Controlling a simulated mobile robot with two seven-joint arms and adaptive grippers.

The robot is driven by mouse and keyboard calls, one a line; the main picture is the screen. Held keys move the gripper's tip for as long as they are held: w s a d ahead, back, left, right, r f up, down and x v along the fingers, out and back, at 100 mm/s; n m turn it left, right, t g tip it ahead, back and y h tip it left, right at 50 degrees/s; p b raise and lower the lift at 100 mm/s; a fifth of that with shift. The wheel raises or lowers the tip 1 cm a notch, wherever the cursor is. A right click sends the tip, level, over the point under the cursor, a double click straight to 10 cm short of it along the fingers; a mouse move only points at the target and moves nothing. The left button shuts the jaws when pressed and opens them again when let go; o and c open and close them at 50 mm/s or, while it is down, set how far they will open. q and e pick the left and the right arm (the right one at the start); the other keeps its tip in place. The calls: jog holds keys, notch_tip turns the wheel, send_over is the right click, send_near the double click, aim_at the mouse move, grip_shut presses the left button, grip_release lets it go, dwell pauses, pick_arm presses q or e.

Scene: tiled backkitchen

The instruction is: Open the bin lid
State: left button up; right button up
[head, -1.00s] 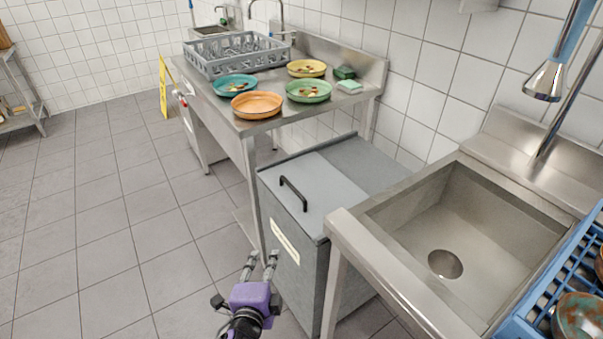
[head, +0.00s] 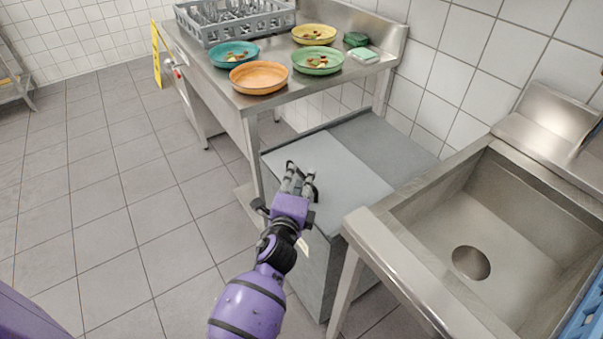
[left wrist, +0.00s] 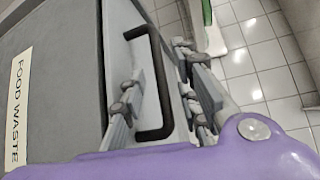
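The grey bin (head: 330,262) stands between the steel table and the sink. Its light grey lid (head: 350,178) lies flat and closed on top. In the left wrist view, a black bar handle (left wrist: 158,75) stands on the lid; in the head view my gripper mostly hides it. My left gripper (head: 299,176) is at the handle, its fingers pointing away from me. In the left wrist view, its fingers are apart, with the handle bar showing between them; I cannot tell whether they touch it. My right gripper is not in view.
A steel sink (head: 490,225) stands close at the bin's right. The steel table (head: 222,90) behind holds an orange plate (head: 259,76), other plates and a grey rack (head: 235,22). A "FOOD WASTE" label (left wrist: 18,108) is on the bin's front. Tiled floor is clear at left.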

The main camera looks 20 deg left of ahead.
aim_at(301, 173)
pick_arm(q)
jog(key=shift+w+a+f, duration=0.15)
jog(key=shift+w, duration=0.65)
jog(key=shift+w+a+f, duration=0.1)
jog(key=shift+w, duration=0.7)
jog(key=shift+c, duration=0.5)
grip_shut()
